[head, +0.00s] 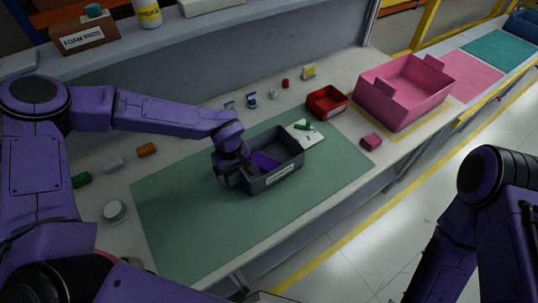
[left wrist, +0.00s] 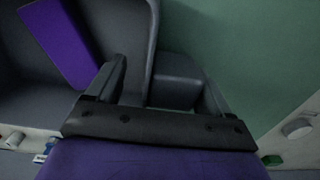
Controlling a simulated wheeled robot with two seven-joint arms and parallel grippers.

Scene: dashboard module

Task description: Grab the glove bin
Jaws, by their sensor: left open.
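A dark grey bin (head: 285,172) with a white label too small to read stands on the green mat (head: 180,215). A flat purple piece (head: 264,161) lies inside; it also shows in the left wrist view (left wrist: 60,40). My left gripper (head: 232,178) is open at the bin's left end. In the left wrist view its fingers (left wrist: 165,85) lie on either side of the bin's end wall and a grey block-like tab (left wrist: 177,80). I cannot tell whether they touch it. My right gripper is out of view.
A small red bin (head: 327,102) and a large pink bin (head: 405,90) stand to the right. A white card with a green item (head: 303,131) lies behind the grey bin. Small loose parts lie on the bench. The mat's front left is clear.

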